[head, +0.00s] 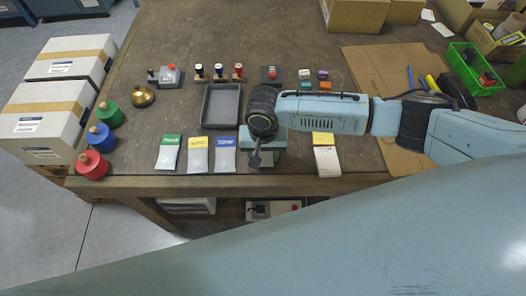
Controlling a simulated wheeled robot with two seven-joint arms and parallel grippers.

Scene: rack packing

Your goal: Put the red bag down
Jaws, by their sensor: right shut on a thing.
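My right arm comes in from the right, and its gripper (256,158) is over the front part of the workbench (300,35), right of the row of bags. It is shut, and the red bag in it is hidden behind the hand and wrist; no red of it shows. Left of it, a green-topped bag (168,154), a yellow-topped bag (197,157) and a blue-topped bag (225,157) lie side by side near the front edge. My left gripper is not in view.
A grey tray (221,105) lies behind the bags. Several stamps (219,73) stand behind it. Red (91,165), blue (101,138) and green (110,115) knobbed weights line the left edge. A yellow-topped pad (326,158) lies right of the gripper. Cardboard (385,75) covers the right side.

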